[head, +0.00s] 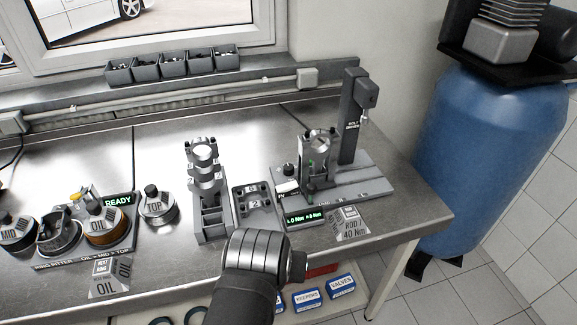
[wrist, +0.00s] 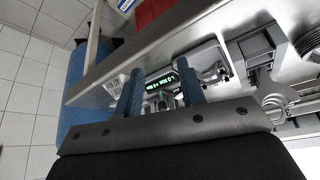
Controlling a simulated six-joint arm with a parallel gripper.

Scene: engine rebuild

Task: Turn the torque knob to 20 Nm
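The bolt station (head: 375,182) stands on the right of the bench, with a tall dark column marked BOLT. A green-lit display (head: 305,218) on its front edge seems to read 0 Nm twice. I cannot make out the torque knob clearly in either view. My gripper (wrist: 160,67) is open in the wrist view, its two blue fingers apart with nothing seen held between them. The display also shows between the fingers in the wrist view (wrist: 158,84). In the head view my wrist is in front of the bench's near edge and hides the fingers.
A sign (head: 351,224) reads ROD / 40 Nm. A metal rod assembly (head: 319,147) stands on the station. A grey tray (head: 257,208) and a block with rings (head: 211,218) are to its left. The ring fitter (head: 118,243) is farther left. Labelled boxes (head: 307,299) lie below.

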